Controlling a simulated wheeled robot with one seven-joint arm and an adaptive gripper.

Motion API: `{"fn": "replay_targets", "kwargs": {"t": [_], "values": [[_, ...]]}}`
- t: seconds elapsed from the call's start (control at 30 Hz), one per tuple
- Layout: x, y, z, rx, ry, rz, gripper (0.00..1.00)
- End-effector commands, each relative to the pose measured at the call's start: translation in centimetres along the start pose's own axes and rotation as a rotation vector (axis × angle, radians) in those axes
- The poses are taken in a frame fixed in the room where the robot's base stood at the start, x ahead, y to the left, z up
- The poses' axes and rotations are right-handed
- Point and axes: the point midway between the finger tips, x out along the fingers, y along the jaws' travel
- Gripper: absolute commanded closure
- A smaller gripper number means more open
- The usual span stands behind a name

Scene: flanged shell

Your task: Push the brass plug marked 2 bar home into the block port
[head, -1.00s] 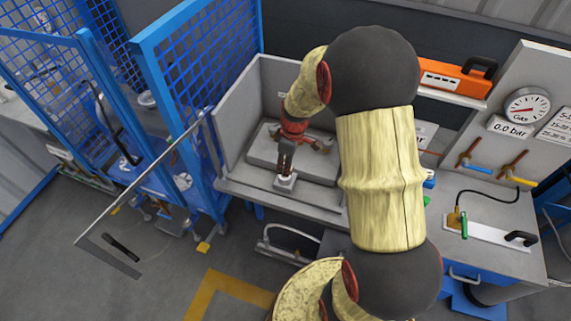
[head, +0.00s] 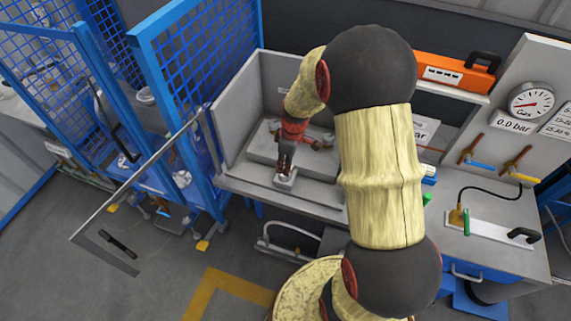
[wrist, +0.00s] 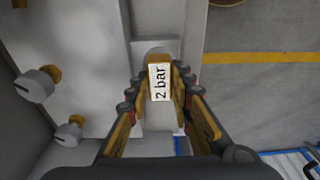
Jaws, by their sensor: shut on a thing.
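The brass plug marked 2 bar (wrist: 160,82) sits between my fingertips in the wrist view, its white label facing the camera. My gripper (wrist: 158,88) is shut on it. In the head view my gripper (head: 285,168) points down at the small pale block (head: 285,181) at the front of the grey bench. The block also shows in the wrist view (wrist: 156,46), right by the plug. The port is hidden by the plug and fingers, so I cannot tell how deep the plug sits.
Two grey-capped brass fittings (wrist: 36,84) stand left of my gripper in the wrist view. Grey panels wall the bench (head: 240,95) at the left and back. A blue mesh fence (head: 195,80) stands further left. The gas gauge (head: 531,102) reads 0.0 bar.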

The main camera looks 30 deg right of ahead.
Motion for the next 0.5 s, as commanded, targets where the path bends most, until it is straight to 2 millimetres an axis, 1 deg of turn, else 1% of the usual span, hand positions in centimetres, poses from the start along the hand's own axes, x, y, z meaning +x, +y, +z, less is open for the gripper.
{"fn": "replay_targets", "kwargs": {"t": [0.03, 0.07, 0.4, 0.5], "values": [[0.17, 0.02, 0.01, 0.0, 0.0, 0.0, 1.0], [0.13, 0.02, 0.0, 0.0, 0.0, 0.0, 0.77], [0.07, 0.01, 0.0, 0.0, 0.0, 0.0, 0.57], [0.08, 0.01, 0.0, 0.0, 0.0, 0.0, 0.57]]}}
